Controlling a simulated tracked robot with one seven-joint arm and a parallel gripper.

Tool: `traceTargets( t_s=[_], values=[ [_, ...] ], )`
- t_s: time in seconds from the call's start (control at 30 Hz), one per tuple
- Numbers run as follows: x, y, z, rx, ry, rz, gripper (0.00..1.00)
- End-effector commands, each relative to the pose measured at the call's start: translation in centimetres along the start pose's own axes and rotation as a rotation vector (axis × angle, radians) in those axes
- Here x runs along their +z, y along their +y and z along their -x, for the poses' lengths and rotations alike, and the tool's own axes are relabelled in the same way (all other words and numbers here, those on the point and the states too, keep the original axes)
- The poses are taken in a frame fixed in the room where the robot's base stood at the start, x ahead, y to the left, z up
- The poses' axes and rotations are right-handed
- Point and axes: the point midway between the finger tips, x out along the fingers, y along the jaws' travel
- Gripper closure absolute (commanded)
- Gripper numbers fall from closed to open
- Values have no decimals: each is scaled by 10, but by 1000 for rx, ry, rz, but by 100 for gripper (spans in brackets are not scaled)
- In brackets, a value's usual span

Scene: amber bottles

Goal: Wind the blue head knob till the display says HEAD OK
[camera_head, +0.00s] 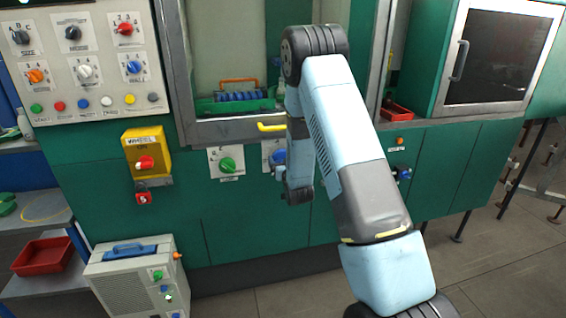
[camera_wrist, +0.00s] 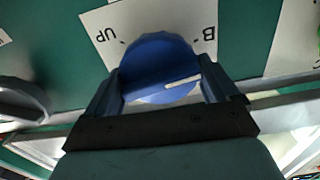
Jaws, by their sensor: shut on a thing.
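The blue knob (camera_wrist: 155,55) fills the middle of the wrist view, on a white label plate (camera_wrist: 105,30) with the letters "UP" and "B" seen turned. My gripper (camera_wrist: 163,88) is shut on it, one finger on each side. A white pointer line on the knob slants slightly upward to the right. In the head view the blue knob (camera_head: 277,157) shows on the green machine front, right of a green knob (camera_head: 227,164), partly covered by my arm. I cannot make out any display reading HEAD OK in either view.
A control panel (camera_head: 88,60) with several knobs and buttons is at the upper left. A yellow WHEEL box (camera_head: 147,152) with a red knob hangs below it. A yellow handle (camera_head: 271,127) sticks out just above the blue knob. A grey unit (camera_head: 130,278) stands at lower left.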

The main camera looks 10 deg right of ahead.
Motion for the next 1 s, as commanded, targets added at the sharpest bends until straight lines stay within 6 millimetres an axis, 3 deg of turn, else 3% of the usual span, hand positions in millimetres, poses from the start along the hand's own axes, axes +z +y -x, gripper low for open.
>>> traceTargets(
  t_s=[0.43,0.47,0.57,0.83,1.0],
  values=[
    [0,1,0,2,0,73,43],
    [0,1,0,2,0,73,10],
    [0,1,0,2,0,73,1],
    [0,0,1,1,-1,72,0],
    [0,0,16,1,-1,72,0]
  ],
)
